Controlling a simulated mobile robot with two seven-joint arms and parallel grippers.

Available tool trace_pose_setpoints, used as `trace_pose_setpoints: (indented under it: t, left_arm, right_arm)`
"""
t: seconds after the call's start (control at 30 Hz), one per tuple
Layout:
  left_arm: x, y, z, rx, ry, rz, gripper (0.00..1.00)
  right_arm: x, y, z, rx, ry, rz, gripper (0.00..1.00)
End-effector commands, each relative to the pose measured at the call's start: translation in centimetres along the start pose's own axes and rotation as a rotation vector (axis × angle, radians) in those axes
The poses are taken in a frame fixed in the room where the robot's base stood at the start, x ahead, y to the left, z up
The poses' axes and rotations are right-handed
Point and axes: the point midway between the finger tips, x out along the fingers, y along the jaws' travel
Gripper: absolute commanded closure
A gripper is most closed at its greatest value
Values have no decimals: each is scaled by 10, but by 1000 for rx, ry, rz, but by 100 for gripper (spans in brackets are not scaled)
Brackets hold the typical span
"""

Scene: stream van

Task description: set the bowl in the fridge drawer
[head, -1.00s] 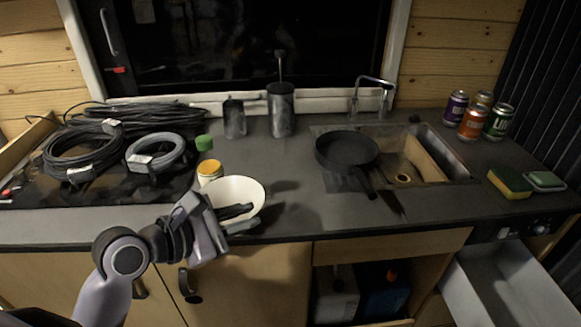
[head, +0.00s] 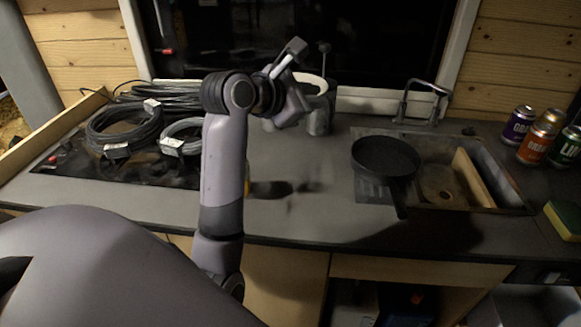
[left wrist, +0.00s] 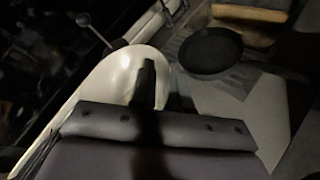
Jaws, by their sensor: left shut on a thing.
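The white bowl (head: 318,82) is held up above the back of the counter, in front of the dark window. In the head view only part of its rim shows behind my left gripper (head: 292,92). In the left wrist view the bowl (left wrist: 118,72) fills the upper left, and a dark finger of the left gripper (left wrist: 147,85) lies across its wall. The left gripper is shut on the bowl. The fridge drawer (head: 530,306) stands open at the lower right, below the counter, cut off by the picture edge. My right gripper is not in view.
A black pan (head: 385,158) rests by the sink (head: 490,200), its handle toward the front. The tap (head: 425,100) stands behind it. Several cans (head: 535,145) and a sponge (head: 563,220) are at the right. Coiled cables (head: 125,130) lie at the left. The middle front counter is mostly clear.

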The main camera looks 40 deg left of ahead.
Motion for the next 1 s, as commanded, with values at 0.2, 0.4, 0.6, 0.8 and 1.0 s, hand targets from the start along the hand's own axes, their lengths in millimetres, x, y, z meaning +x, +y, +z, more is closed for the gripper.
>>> trace_pose_setpoints:
  t: [0.2, 0.4, 0.6, 0.8, 1.0]
  left_arm:
    - [-4, 31, 13, -27, 35, 48, 100]
    - [1, 28, 3, -33, 50, 53, 100]
    - [15, 4, -31, -33, 52, 51, 100]
    - [32, -24, -69, -32, 52, 50, 100]
    - [45, -45, -98, -32, 48, 52, 100]
  right_arm:
    - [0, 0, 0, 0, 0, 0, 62]
    - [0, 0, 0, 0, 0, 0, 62]
    - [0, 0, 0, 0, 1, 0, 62]
    - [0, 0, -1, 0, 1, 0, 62]
    - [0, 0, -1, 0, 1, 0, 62]
